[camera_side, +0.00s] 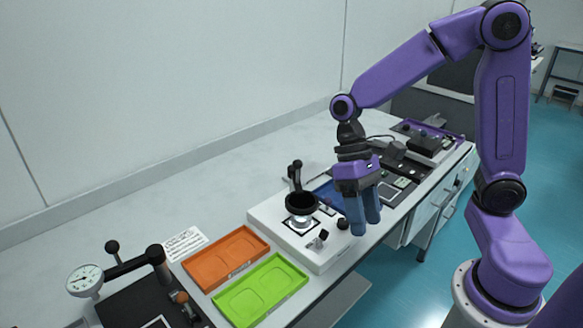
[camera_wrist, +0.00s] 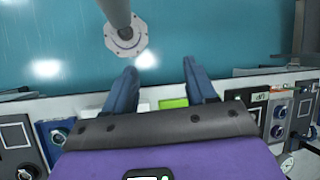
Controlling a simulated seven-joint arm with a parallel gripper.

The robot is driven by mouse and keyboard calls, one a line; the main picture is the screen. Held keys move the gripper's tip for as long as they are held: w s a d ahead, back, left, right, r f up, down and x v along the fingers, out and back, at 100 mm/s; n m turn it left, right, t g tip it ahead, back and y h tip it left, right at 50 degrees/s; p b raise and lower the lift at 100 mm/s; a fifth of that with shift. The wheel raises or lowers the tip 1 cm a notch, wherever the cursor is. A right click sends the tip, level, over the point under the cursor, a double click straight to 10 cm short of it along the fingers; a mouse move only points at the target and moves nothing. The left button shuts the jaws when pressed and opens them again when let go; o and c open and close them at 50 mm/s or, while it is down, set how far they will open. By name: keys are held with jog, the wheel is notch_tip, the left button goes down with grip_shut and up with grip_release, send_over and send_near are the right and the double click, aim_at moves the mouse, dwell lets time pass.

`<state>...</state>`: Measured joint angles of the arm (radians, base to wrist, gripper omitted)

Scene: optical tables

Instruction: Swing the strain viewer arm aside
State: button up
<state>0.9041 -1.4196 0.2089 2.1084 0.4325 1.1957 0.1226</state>
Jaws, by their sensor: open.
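What looks like the strain viewer is a white box (camera_side: 322,256) on the bench in the side view. A dark round viewer head (camera_side: 302,203) sits over a lit spot on its top. An upright dark handle with a knob (camera_side: 295,172) stands just behind the head. My gripper (camera_side: 366,226) is to the right of the head, near the box's front right side, fingers pointing down and apart from the handle. In the wrist view my gripper (camera_wrist: 158,72) has its two blue fingers spread with nothing between them. I cannot make out the viewer head in the wrist view.
An orange tray (camera_side: 226,258) and a green tray (camera_side: 261,290) lie left of the box. A dial gauge (camera_side: 85,280) on a black arm stands at far left. Other instruments (camera_side: 405,160) crowd the bench to the right. The bench behind the box is clear.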

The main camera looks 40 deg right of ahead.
aim_at(296, 179)
jog(key=w+d+f+m+t+y, duration=0.1)
jog(key=w+d+m+y, duration=0.25)
jog(key=w, duration=0.25)
jog(key=w+d+f+m+y, duration=0.2)
jog(key=w+d+m+y, duration=0.1)
jog(key=w+m, duration=0.25)
jog(key=w+d+f+m+t+y, duration=0.1)
jog(key=w+d+m+y, duration=0.25)
jog(key=w, duration=0.35)
jog(key=w+d+f+m+t+y, duration=0.25)
jog(key=d+m+t, duration=0.2)
jog(key=d, duration=0.45)
jog(key=w+d+f+m+t+y, duration=0.25)
jog(key=w+d+m+t, duration=0.2)
jog(key=d, duration=0.35)
jog(key=r+x, duration=0.1)
jog(key=x, duration=1.6)
jog(key=shift+s, duration=0.25)
jog(key=shift+a, duration=0.1)
jog(key=shift+c, duration=0.3)
grip_shut()
